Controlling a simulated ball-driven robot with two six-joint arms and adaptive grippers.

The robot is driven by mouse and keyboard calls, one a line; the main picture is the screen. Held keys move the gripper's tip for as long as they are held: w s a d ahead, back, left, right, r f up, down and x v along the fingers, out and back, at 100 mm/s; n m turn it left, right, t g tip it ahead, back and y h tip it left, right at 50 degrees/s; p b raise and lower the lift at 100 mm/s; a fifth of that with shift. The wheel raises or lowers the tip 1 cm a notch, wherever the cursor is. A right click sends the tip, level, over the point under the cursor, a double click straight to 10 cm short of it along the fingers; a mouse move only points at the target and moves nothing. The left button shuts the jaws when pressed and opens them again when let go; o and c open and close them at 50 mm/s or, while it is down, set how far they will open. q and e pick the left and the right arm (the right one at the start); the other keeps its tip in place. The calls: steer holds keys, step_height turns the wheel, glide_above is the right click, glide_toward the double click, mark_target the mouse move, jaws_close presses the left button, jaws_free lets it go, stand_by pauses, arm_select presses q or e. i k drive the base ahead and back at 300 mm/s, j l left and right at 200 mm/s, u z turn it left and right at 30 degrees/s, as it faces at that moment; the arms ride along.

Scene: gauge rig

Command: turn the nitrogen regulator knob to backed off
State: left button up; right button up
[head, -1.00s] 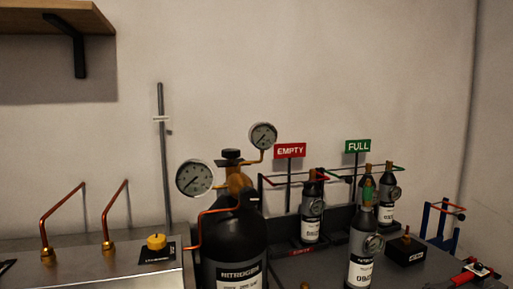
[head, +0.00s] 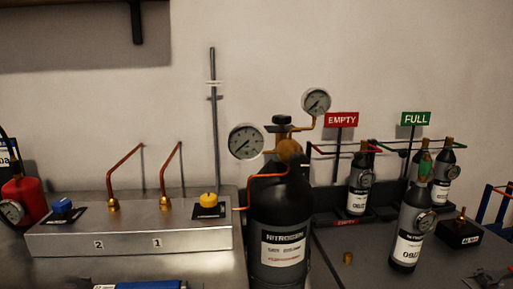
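The black nitrogen cylinder (head: 279,210) stands upright at the middle of the head view, with a white label reading NITROGEN. On top is a brass regulator (head: 288,149) with a dark knob (head: 281,120) above it. A larger round gauge (head: 246,141) sits to its left and a smaller gauge (head: 316,101) to its upper right. Both dials are too small to read surely. The knob's setting cannot be told. Neither of my grippers is in view.
A metal manifold block (head: 135,239) with copper pipes, a yellow knob (head: 208,199) and a blue knob (head: 62,206) is at left, beside a red cylinder (head: 25,195). Small bottles (head: 407,235) stand at right near the EMPTY sign (head: 341,119) and FULL sign (head: 415,118).

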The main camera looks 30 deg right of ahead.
mark_target(299, 162)
steer(key=z, duration=1.2)
